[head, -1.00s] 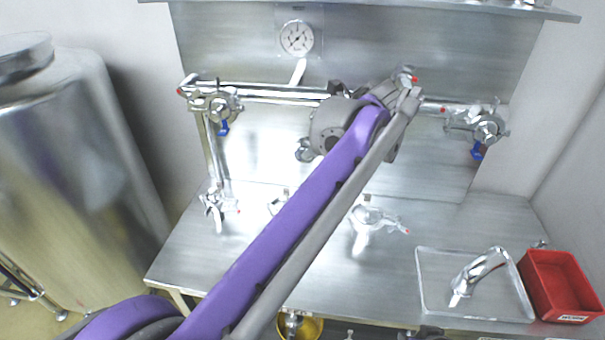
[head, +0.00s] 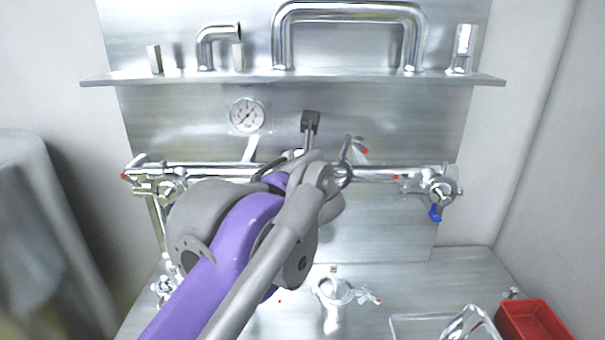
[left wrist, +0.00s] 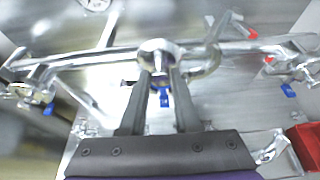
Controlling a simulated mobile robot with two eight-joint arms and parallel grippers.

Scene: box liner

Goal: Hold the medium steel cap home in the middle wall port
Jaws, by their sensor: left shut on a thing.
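In the left wrist view my left gripper (left wrist: 161,74) has its two dark fingers closed on a round, shiny steel cap (left wrist: 159,47). The cap sits at the fingertips, in line with the horizontal wall pipe (left wrist: 105,58). A blue tag (left wrist: 164,97) shows between the fingers. The middle wall port is hidden behind the cap, so I cannot tell whether the cap is fully seated. In the head view my left arm covers the fingers, the cap and the middle of the pipe (head: 385,173). My right gripper is in neither view.
A gauge (head: 247,115) and a small dark block (head: 310,121) are on the wall above the pipe. A shelf (head: 190,77) carries bent pipes. A valve with a blue handle (head: 435,212) is at right. A red bin (head: 535,322) and a steel fitting (head: 334,290) are on the bench.

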